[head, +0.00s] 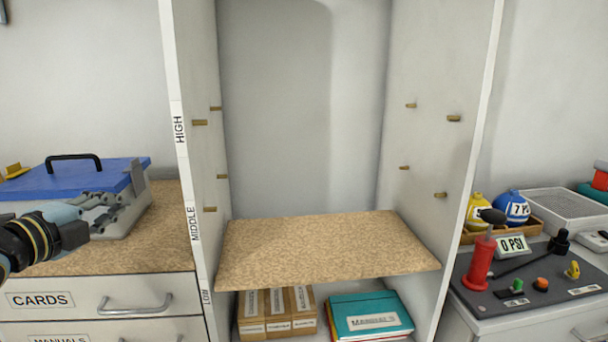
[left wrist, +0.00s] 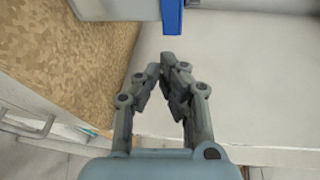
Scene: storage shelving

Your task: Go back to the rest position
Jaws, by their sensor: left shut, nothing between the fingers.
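My left gripper (head: 112,205) is at the left edge of the head view, in front of a grey box with a blue lid and above the left counter. In the left wrist view its fingers (left wrist: 161,75) meet at the tips, shut with nothing between them. The edge of the counter and the side panel of the shelving lie beyond the fingers there. My right gripper is in neither view.
The open shelving unit holds a speckled shelf board (head: 325,247). Cardboard boxes (head: 278,314) and teal manuals (head: 370,314) stand beneath it. The box with the blue lid (head: 75,180) sits on the left counter (head: 150,230). A red pump (head: 478,265) stands on the right.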

